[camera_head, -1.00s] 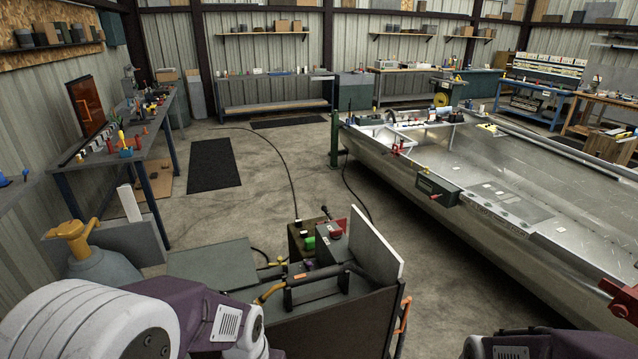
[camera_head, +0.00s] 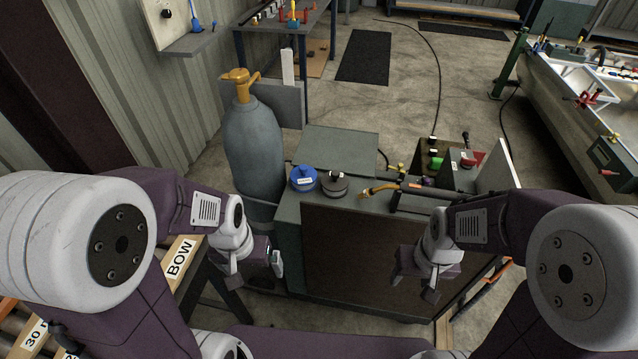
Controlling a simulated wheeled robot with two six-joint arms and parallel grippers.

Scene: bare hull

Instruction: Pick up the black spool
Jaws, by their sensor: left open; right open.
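A dark grey-black spool (camera_head: 335,184) sits on the top of a grey-green cabinet (camera_head: 290,226), towards its left end. A blue spool (camera_head: 303,178) with a pale label stands just left of it. My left gripper (camera_head: 277,264) is in front of the cabinet's left end, below and left of the black spool, apart from it and empty. My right gripper (camera_head: 430,292) hangs in front of the cabinet's dark front panel, below and right of the spool, also open and empty.
A grey gas cylinder (camera_head: 254,142) with a yellow cap stands left of the cabinet. A torch with an orange neck (camera_head: 380,187) lies right of the black spool. A white upright panel (camera_head: 497,165) rises at the right end. A wooden rack labelled BOW (camera_head: 180,258) is lower left.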

